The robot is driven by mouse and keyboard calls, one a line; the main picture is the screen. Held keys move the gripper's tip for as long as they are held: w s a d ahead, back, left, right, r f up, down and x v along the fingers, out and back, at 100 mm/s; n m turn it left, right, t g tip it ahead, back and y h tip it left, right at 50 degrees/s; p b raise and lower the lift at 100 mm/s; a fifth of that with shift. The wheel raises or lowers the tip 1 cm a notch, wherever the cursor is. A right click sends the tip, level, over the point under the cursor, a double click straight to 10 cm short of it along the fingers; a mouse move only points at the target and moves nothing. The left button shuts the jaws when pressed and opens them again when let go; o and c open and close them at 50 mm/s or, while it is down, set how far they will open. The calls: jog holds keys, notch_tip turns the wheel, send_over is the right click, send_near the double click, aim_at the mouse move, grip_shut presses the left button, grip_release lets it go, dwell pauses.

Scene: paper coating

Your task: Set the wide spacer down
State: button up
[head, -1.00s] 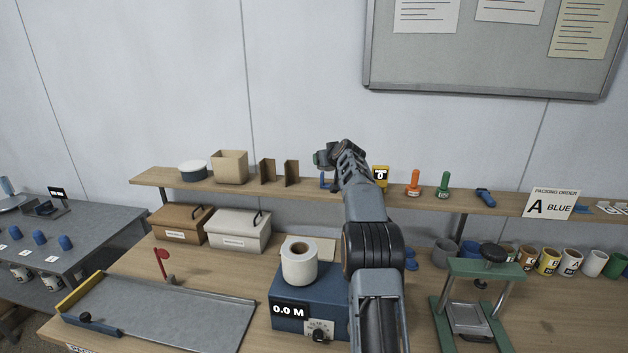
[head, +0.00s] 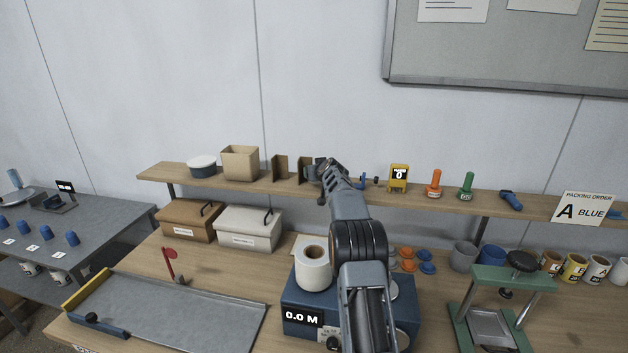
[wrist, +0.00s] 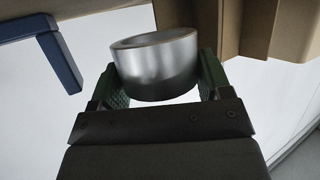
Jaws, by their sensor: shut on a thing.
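In the wrist view a short, wide silvery ring, the wide spacer (wrist: 156,66), sits between the two green pads of my gripper (wrist: 155,85). The pads press on it from both sides. In the head view my gripper (head: 316,170) is at the shelf, beside the brown angled bookends; my own arm and wrist hide the spacer there. I cannot tell whether the spacer touches the shelf.
The shelf (head: 225,183) carries a brown open box (head: 240,163), two brown bookends (head: 280,167) and a blue clamp-like stand (head: 363,181) close to my gripper. A yellow counter (head: 399,177) stands further right. Below are lidded boxes (head: 250,228) and a paper roll (head: 313,268).

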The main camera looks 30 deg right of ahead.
aim_at(317, 188)
notch_tip(317, 188, down, 3)
jog(key=shift+w+r+b, duration=0.15)
jog(key=shift+r+b, duration=0.05)
jog(key=shift+b, duration=0.35)
jog(key=shift+f, duration=0.2)
jog(key=shift+s+r, duration=0.1)
jog(key=shift+s, duration=0.2)
jog(key=shift+w, duration=0.1)
jog(key=shift+f, duration=0.2)
jog(key=o, duration=0.9)
jog(key=shift+o, duration=0.2)
jog(key=shift+r, duration=0.15)
